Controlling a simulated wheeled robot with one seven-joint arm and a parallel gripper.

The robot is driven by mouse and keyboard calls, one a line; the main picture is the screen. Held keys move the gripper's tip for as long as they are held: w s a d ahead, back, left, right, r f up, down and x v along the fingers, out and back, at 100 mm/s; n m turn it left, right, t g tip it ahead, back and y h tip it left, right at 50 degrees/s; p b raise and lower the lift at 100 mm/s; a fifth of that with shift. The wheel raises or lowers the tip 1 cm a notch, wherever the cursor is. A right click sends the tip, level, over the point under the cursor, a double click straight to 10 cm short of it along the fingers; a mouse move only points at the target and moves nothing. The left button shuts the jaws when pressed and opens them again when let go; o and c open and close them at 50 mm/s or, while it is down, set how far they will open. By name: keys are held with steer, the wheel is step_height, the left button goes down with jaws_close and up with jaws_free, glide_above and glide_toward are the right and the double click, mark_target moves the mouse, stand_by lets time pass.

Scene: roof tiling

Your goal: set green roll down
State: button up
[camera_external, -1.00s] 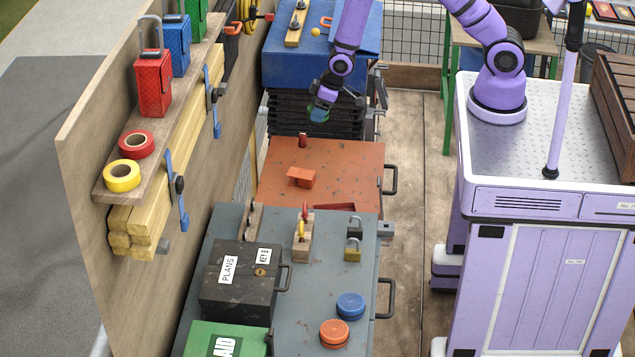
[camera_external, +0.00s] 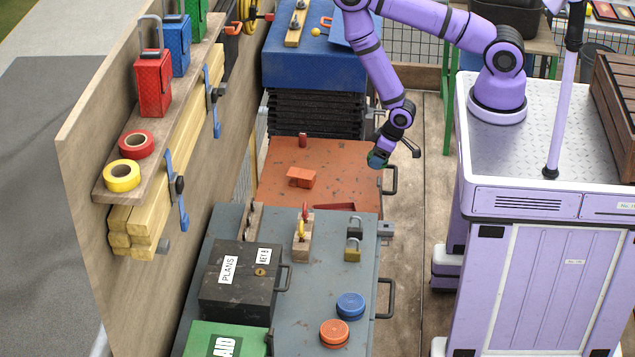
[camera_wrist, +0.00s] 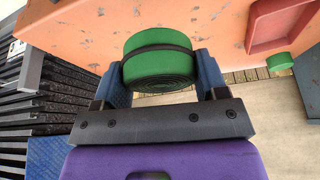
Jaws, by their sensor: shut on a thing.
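The green roll (camera_wrist: 158,62), with a dark band around it, sits between the two blue fingers of my gripper (camera_wrist: 160,75) in the wrist view. My gripper is shut on it. The roll appears to be above the lid; the exact gap cannot be told. The orange lid (camera_wrist: 220,40) lies behind the roll in the wrist view.
A small green thing (camera_wrist: 280,62) shows at the lid's edge. A black slatted stack (camera_external: 315,115) stands behind. The lid's right part looks clear.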

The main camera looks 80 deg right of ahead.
steer(key=s+f, duration=0.3)
steer(key=s, duration=0.5)
glide_above(348, 178)
steer(key=s, duration=0.2)
steer(key=shift+a+f, duration=0.2)
steer(key=shift+f, duration=0.5)
steer(key=shift+w+f, duration=0.2)
steer(key=shift+f, duration=1.55)
steer(key=o, duration=1)
steer(key=shift+f, duration=0.1)
steer(key=shift+c, duration=0.2)
